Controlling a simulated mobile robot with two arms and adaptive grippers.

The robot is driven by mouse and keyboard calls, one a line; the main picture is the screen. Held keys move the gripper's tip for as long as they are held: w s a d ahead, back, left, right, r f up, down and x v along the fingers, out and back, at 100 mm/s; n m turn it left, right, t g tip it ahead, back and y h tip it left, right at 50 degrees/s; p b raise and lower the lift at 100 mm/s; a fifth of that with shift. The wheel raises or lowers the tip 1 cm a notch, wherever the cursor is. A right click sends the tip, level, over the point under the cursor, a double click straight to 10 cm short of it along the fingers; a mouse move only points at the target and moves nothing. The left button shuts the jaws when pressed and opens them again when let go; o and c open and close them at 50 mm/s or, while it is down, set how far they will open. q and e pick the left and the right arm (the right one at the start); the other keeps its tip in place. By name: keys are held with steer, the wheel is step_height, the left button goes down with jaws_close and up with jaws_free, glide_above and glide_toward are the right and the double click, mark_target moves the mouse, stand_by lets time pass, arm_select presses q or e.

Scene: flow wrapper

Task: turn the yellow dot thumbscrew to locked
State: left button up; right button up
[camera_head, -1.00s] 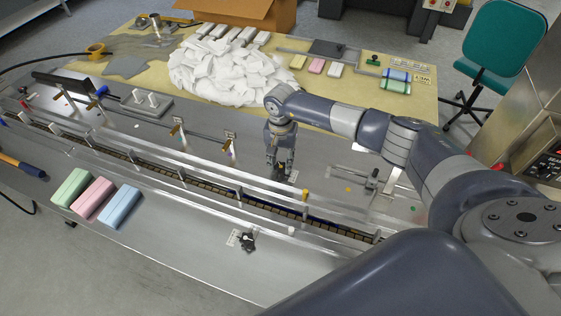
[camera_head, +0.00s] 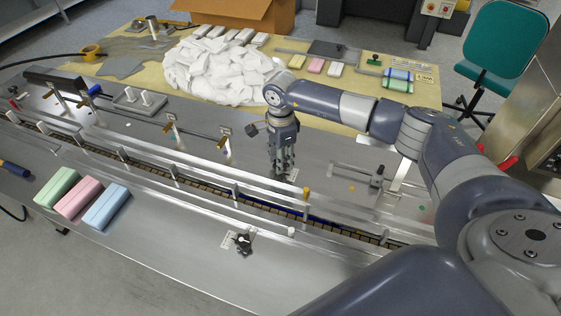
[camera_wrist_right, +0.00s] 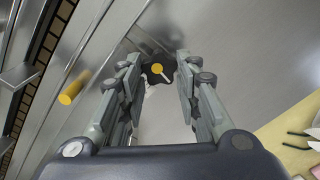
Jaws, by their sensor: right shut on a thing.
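The yellow dot thumbscrew (camera_wrist_right: 148,78) is a dark lobed knob with a yellow dot and a white pointer line on top, seen between the fingertips in the right wrist view. The pointer slants toward the lower right of that view. My right gripper (camera_head: 283,174) points down on the machine deck behind the clear guide rails, its fingers shut on the knob from both sides. It also shows in the right wrist view (camera_wrist_right: 160,72). In the head view the fingers hide the knob. A pale label lies partly visible beside it. My left gripper is not in view.
A yellow-topped post (camera_head: 306,194) stands close to the gripper, by the clear rails (camera_head: 200,174). Another black knob (camera_head: 243,242) sits on the front deck. Green, pink and blue (camera_head: 106,207) blocks lie at the front left. A metal bracket (camera_head: 376,181) stands to the right.

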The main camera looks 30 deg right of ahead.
steer(key=m+b, duration=0.2)
steer(key=m, duration=0.2)
steer(key=shift+s+f+m, duration=0.1)
steer(key=shift+m, duration=0.2)
steer(key=m+b, duration=0.1)
steer(key=m, duration=0.2)
steer(key=shift+a+m, duration=0.1)
steer(key=shift+m, duration=0.3)
steer(key=m+b, duration=0.1)
steer(key=m, duration=0.3)
steer(key=shift+s+a, duration=0.1)
steer(key=shift+m+b, duration=0.4)
steer(key=shift+m, duration=1.4)
steer(key=o, duration=1.1)
steer(key=shift+c, duration=0.2)
steer(key=shift+r, duration=0.25)
step_height(320, 180, up, 12)
